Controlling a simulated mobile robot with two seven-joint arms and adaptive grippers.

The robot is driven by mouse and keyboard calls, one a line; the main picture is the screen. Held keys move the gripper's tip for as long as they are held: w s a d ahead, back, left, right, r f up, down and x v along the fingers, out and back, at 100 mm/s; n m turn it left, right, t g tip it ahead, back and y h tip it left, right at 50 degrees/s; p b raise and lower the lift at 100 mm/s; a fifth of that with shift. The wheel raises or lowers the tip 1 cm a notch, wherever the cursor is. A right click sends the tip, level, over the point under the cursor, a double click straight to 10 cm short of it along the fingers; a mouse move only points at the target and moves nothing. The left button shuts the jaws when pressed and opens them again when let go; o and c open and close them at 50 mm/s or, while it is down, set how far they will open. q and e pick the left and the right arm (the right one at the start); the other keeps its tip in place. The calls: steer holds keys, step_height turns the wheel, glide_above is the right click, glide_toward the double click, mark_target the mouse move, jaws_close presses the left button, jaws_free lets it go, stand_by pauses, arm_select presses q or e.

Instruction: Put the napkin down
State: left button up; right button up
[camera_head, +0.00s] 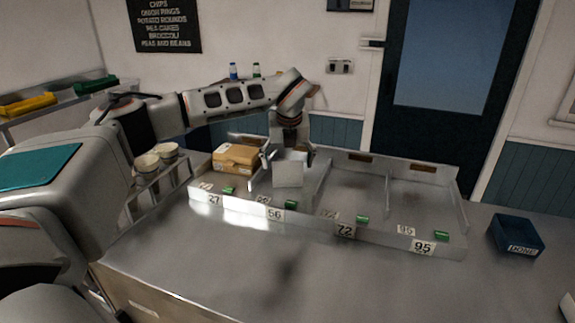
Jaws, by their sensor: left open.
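My left gripper (290,156) reaches in from the left and points down over the bay labelled 56 of a metal divided tray (390,240). It is open. A pale, square-faced thing (289,174), which looks like the napkin, is right below its fingers in that bay. I cannot tell whether the fingers touch it, or whether it rests on the bay floor. The gripper hides its upper part.
Bays 72 and 95 look empty. Small green pieces (291,204) sit along the tray front. A dark blue bin (515,235) stands at the right. The front counter (240,270) is clear. Cups (158,155) stand at left.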

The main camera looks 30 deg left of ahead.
arm_select(q)
steer(key=b+v, duration=0.1)
steer(key=v, duration=1)
arm_select(e)
steer(key=shift+w+a+r+t+y, duration=0.15)
steer(key=shift+w+a+r, duration=0.1)
steer(key=shift+a, duration=0.2)
steer(key=shift+w+a+r+t+y, duration=0.15)
steer(key=shift+w+a, duration=0.1)
steer(key=shift+a, duration=0.2)
arm_select(q)
steer(key=shift+f, duration=0.15)
arm_select(e)
steer(key=shift+d+f, duration=0.1)
